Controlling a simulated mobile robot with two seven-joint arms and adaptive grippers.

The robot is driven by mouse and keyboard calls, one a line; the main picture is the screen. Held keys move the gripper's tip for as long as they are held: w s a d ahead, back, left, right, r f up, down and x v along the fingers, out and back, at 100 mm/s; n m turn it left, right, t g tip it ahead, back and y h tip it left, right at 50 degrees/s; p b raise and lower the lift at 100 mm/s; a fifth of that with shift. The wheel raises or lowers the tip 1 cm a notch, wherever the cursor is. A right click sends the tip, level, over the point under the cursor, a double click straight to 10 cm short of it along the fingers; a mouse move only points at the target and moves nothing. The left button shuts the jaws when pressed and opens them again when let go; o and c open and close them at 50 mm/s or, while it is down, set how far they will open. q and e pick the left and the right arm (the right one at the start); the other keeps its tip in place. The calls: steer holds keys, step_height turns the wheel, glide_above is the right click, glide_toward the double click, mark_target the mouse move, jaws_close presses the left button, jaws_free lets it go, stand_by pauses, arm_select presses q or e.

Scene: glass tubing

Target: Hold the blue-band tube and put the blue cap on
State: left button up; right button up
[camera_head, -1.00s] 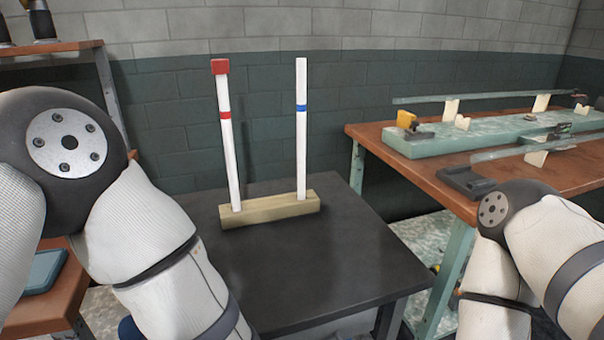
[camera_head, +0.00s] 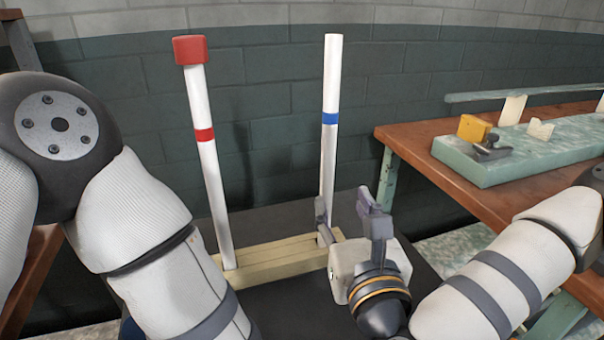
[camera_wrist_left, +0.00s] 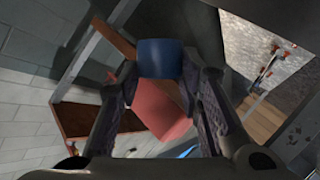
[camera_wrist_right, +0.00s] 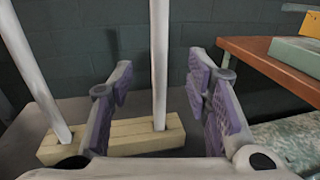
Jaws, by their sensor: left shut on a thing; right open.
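The blue-band tube (camera_head: 331,75) is white with a blue ring and an open top. It stands upright in the wooden block (camera_head: 262,262), and also shows in the right wrist view (camera_wrist_right: 159,50). My right gripper (camera_head: 346,212) is open, its fingers either side of the tube's lower part as seen in the right wrist view (camera_wrist_right: 160,85). I cannot tell how deep the tube lies between them. My left gripper (camera_wrist_left: 160,75) is shut on the blue cap (camera_wrist_left: 160,57), held between its fingertips. The left gripper is out of the head view.
The red-band tube (camera_head: 210,165) with a red cap (camera_head: 190,50) stands left in the same block, leaning slightly. The block rests on a dark table. A brown bench (camera_head: 415,135) with a green slab (camera_head: 520,155) and a yellow block (camera_head: 474,129) is at the right.

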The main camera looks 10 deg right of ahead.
mark_target(329, 171)
steer(key=w, duration=1.2)
steer(key=shift+r, duration=0.1)
jaws_close()
